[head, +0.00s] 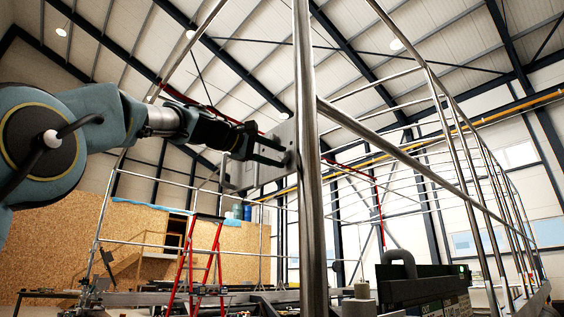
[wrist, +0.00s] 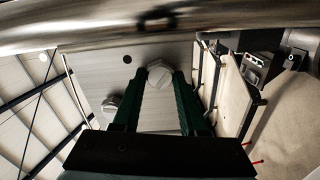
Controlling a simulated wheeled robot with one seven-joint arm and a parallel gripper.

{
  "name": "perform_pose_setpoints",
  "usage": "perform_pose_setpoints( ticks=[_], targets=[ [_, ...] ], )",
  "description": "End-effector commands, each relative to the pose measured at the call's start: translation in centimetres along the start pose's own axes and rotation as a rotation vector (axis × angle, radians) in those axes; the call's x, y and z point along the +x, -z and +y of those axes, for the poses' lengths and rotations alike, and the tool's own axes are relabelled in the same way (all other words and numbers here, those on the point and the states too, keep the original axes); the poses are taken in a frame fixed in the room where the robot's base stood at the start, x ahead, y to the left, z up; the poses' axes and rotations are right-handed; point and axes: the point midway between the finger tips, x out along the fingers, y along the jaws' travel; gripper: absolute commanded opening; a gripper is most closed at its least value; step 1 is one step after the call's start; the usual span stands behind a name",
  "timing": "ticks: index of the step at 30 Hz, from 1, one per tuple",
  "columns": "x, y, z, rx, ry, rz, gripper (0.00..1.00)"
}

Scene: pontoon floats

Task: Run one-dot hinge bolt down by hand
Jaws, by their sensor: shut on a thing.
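In the head view, my gripper (head: 275,152) reaches from the left to a flat grey hinge plate (head: 248,172) beside an upright steel post. In the wrist view, the two dark green fingers of my gripper (wrist: 159,82) are shut on a pale hex-headed bolt (wrist: 158,72) at the plate (wrist: 100,72). A single dark dot shows on the plate just left of this bolt. A second bolt (wrist: 111,103) stands to the left, clear of the fingers. How far the held bolt is threaded in cannot be told; its lower part is hidden.
The steel post (head: 307,160) stands close right of my gripper and crosses the top of the wrist view (wrist: 60,30). A rail (head: 400,160) runs off right. A red stepladder (head: 200,265) and a plywood wall (head: 50,240) stand behind.

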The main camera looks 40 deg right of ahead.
Motion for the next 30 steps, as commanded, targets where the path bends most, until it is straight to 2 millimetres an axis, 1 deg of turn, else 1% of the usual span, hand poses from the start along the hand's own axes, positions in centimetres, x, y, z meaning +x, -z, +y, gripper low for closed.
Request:
perform_pose_setpoints(
  ticks=[5, 8, 15, 22, 26, 30],
  targets=[
    [0.04, -0.03, -0.1, 0.002, 0.002, -0.002, 0.0],
    [0.08, -0.06, -0.29, 0.079, 0.0, -0.003, 0.0],
    [0.11, -0.04, -0.34, 0.497, -0.001, -0.002, 0.0],
    [0.16, -0.07, -0.23, 0.878, -0.001, -0.003, 0.0],
    [0.19, -0.04, -0.21, 1.01, 0.0, -0.004, 0.0],
    [0.18, -0.03, -0.16, 1.046, 0.002, -0.004, 0.0]
  ],
)
